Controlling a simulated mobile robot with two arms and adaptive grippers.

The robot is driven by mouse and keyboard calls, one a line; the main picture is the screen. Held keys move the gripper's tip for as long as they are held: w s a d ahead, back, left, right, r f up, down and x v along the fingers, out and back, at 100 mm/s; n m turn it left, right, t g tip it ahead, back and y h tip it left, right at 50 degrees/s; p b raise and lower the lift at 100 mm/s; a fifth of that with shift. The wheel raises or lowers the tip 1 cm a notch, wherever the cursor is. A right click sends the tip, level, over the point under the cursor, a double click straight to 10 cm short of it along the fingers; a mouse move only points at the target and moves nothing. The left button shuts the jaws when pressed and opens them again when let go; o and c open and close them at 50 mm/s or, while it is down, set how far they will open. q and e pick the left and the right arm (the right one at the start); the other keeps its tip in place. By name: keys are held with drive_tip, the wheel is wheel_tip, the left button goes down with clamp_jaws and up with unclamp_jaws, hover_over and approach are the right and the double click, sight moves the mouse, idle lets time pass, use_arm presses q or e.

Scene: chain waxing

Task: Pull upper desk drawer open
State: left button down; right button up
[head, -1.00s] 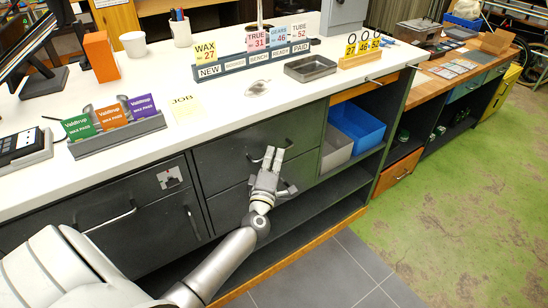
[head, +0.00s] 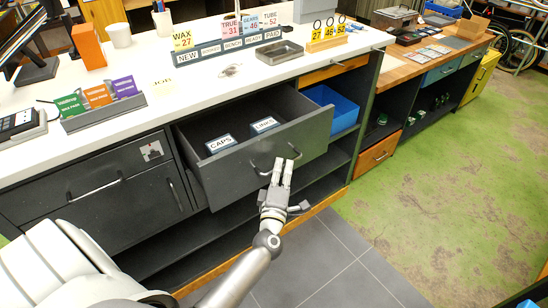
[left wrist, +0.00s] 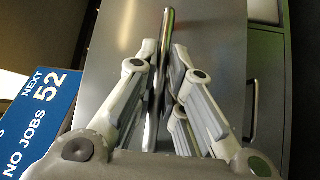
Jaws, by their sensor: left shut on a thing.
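The grey upper desk drawer (head: 235,170) stands pulled out from under the white counter. Its inside shows, with label cards CAPS (head: 221,144) and LINKS (head: 264,126) in it. My left gripper (head: 283,163) is at the drawer front, shut on its metal handle (head: 256,169). In the left wrist view, the handle (left wrist: 168,40) runs between the fingers of the left gripper (left wrist: 162,55), with the grey drawer front (left wrist: 215,40) behind it. The fingers hide the middle of the handle. My right gripper is not in view.
The white counter (head: 150,103) holds a wax pack rack (head: 105,113), a sign row and a metal tray (head: 279,50). A blue bin (head: 335,103) sits in the shelf right of the drawer. The grey tiled floor (head: 330,255) in front is clear.

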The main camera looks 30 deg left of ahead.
use_arm(q)
drive_tip(key=s+d, duration=0.3)
drive_tip(key=d, duration=0.4)
drive_tip(key=shift+s+d+f, duration=0.15)
drive_tip(key=shift+d, duration=0.2)
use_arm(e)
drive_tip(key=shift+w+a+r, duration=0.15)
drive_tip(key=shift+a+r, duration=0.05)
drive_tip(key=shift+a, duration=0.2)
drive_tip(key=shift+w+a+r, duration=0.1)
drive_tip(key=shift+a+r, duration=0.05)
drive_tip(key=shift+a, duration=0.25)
use_arm(q)
drive_tip(key=c, duration=1.5)
unclamp_jaws()
